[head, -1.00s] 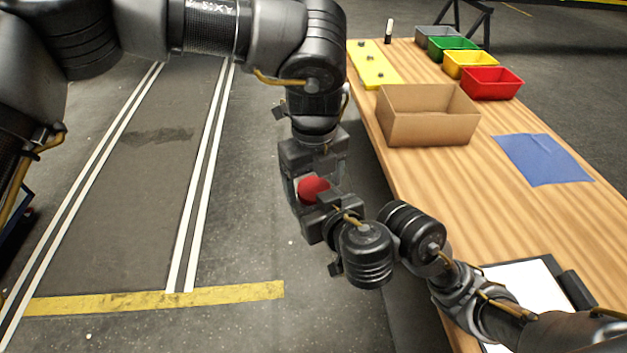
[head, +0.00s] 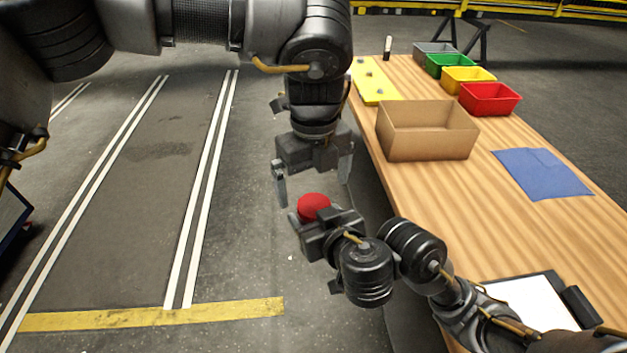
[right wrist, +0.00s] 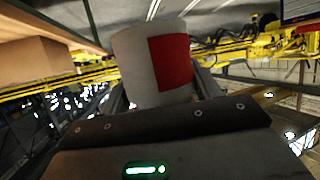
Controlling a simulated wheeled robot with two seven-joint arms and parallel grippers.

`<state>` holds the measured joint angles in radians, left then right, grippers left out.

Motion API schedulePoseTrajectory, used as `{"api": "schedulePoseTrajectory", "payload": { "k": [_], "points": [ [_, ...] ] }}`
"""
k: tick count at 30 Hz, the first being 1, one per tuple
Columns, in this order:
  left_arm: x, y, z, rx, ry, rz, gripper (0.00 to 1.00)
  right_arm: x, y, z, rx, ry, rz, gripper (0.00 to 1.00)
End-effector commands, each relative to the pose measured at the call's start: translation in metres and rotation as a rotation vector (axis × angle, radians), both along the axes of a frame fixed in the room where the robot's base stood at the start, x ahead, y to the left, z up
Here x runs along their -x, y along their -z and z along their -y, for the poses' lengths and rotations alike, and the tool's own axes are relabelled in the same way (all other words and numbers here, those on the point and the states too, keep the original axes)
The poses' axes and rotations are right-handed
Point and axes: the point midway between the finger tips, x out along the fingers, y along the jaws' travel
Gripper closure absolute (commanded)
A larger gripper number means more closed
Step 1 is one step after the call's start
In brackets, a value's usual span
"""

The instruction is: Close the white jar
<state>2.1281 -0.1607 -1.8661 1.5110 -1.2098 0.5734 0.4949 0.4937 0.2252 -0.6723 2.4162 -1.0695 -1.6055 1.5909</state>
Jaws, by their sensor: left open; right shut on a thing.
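The white jar (right wrist: 132,62) shows in the right wrist view as a white cylinder with a red patch on its side. In the head view its round red top (head: 313,206) faces up, and its body is mostly hidden by my right gripper. My right gripper (head: 318,219) is shut on the jar, holding it in the air left of the table. The fingers also show on both sides of the jar in the right wrist view (right wrist: 164,94). My left gripper (head: 312,179) is open and empty just above the red top, fingers pointing down and spread wide.
The wooden table (head: 450,190) is on the right, with a cardboard box (head: 428,142), a blue cloth (head: 545,173), a clipboard (head: 525,305) and a yellow board (head: 372,82). A red bin (head: 489,100) and other coloured bins stand at the back. Floor left of the grippers is clear.

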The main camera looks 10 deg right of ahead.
Motion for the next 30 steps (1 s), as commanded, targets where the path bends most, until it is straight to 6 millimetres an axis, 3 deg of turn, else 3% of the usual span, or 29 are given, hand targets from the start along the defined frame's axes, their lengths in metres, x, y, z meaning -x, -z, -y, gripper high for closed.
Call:
{"api": "schedulePoseTrajectory", "payload": {
  "k": [8,22,30],
  "points": [
    [0.000,-0.006,0.000,0.000,0.000,0.001,0.00,0.000,0.000,0.000,0.000,0.000,0.000,1.00],
    [-0.001,-0.091,0.000,0.000,-0.002,0.004,0.00,0.000,0.000,0.000,0.000,0.000,0.000,1.00],
    [-0.001,-0.118,0.000,0.000,-0.001,0.001,0.00,0.000,0.000,0.000,0.000,0.000,0.000,1.00]
  ]
}}
